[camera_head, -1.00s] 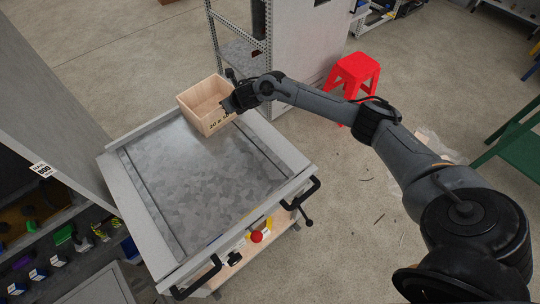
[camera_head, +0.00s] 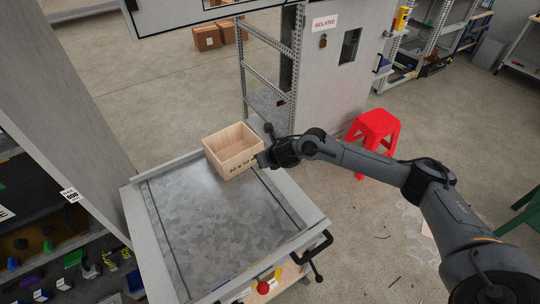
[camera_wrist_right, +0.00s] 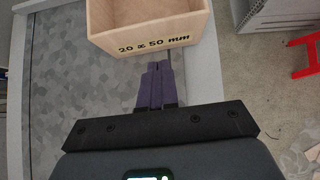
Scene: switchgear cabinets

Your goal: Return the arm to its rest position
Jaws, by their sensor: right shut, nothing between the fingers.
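My right arm reaches in from the right in the head view. Its right gripper (camera_head: 262,161) is beside the right wall of an open wooden box (camera_head: 232,161). In the right wrist view the gripper's dark fingers (camera_wrist_right: 156,84) are closed together with nothing between them. They point toward the box's front wall, which is marked "20 x 50 mm" (camera_wrist_right: 153,44). Whether the fingertips touch the box is hard to tell. The box sits at the far end of a grey metal-topped cart (camera_head: 212,228). My left gripper is not in view.
A perforated metal frame (camera_head: 243,70) and a cabinet marked "ISOLATED" (camera_head: 325,60) stand behind the box. A grey cabinet (camera_head: 65,110) borders the cart's left. The cart top is otherwise clear.

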